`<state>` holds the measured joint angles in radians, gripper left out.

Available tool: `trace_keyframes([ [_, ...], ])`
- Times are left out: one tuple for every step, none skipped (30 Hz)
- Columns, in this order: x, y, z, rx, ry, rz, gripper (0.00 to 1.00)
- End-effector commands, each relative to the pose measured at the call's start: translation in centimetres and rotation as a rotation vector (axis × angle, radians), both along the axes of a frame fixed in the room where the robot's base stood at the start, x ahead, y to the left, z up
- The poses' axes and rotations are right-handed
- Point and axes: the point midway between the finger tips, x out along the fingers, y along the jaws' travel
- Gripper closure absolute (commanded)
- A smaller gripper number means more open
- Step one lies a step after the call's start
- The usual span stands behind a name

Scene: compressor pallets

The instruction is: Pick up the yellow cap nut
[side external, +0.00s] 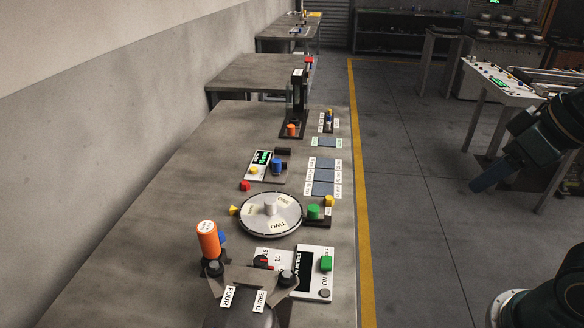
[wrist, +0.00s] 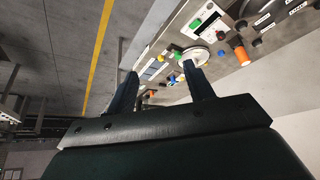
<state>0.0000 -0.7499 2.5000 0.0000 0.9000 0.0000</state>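Several small yellow parts are on the long grey bench (side external: 170,190) in the side view, and I cannot tell for sure which is the cap nut. One yellow part (side external: 234,210) is at the left edge of the round turntable (side external: 285,222). Another yellow part (side external: 329,200) is behind the green cylinder (side external: 313,211). A third yellow piece (side external: 253,170) is on the small display unit. My gripper (side external: 482,184) is over the floor, well right of the bench. In the wrist view its two fingers (wrist: 160,82) are apart with nothing held between them.
An orange cylinder (side external: 208,239) stands tall at the near left of the bench. A dark upright press (side external: 298,100) rises farther back. A white control panel (side external: 318,262) is near the front. Open floor (side external: 410,220) lies between the bench and my arm.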

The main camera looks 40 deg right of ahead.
Motion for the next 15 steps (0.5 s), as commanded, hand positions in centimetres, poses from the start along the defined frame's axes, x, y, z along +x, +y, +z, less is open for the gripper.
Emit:
trace_keyframes([
  [0.0,0.0,0.0,0.0,0.0,0.0,0.48],
  [0.0,0.0,0.0,0.0,0.0,0.0,0.48],
  [0.0,0.0,0.0,0.0,0.0,0.0,0.48],
  [0.0,0.0,0.0,0.0,0.0,0.0,0.48],
  [0.0,0.0,0.0,0.0,0.0,0.0,0.48],
  [0.0,0.0,0.0,0.0,0.0,0.0,0.48],
  [0.0,0.0,0.0,0.0,0.0,0.0,0.48],
  [0.0,0.0,0.0,0.0,0.0,-0.001,0.48],
  [0.1,0.0,0.1,0.001,0.001,-0.002,0.48],
  [0.2,0.0,0.1,0.001,0.002,-0.003,0.48],
  [0.3,0.0,0.2,0.003,0.003,-0.005,0.48],
  [0.5,0.0,0.3,0.005,0.006,-0.009,0.48],
  [0.6,0.0,0.3,0.005,0.009,-0.012,0.48],
  [0.8,0.0,0.4,0.007,0.013,-0.015,0.48],
  [1.2,0.0,0.6,0.011,0.017,-0.023,0.48],
])
